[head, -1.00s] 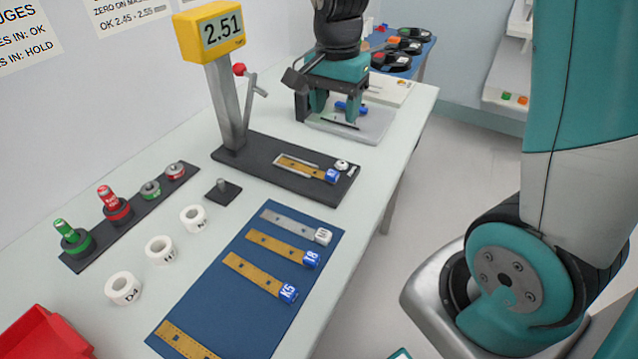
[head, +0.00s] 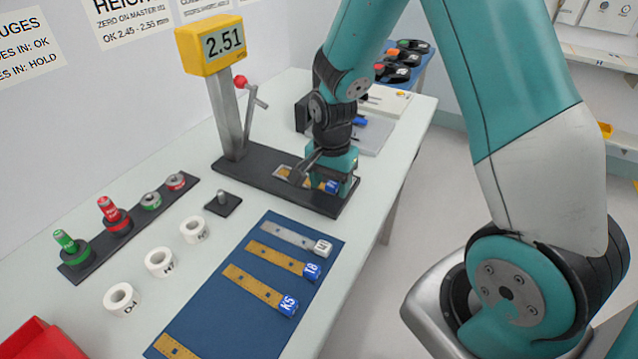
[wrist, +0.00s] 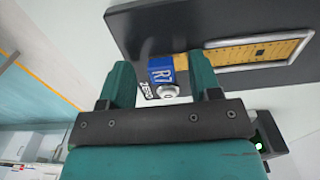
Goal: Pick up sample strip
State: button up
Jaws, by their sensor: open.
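A yellow-brown sample strip (head: 286,174) with a blue tag (head: 332,186) lies in the slot on the dark base of the height gauge (head: 258,186). In the wrist view the strip (wrist: 240,54) lies flat in a metal-edged nest, and its tag reads R7. My gripper (head: 332,188) is over the tag end of this strip and partly hides it in the head view. In the wrist view the gripper (wrist: 163,78) is open and empty, with the tag showing between its two fingers. Contact between fingers and tag cannot be told.
A round metal ZERO button (wrist: 168,91) sits beside the tag. The gauge column with its yellow 2.51 display (head: 210,45) stands close left. A blue mat (head: 225,320) with several tagged strips lies in front. White rolls and a dark rack (head: 135,232) stand left.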

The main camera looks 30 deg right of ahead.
jog(key=shift+f, duration=0.35)
grip_shut()
jog(key=shift+r, duration=0.1)
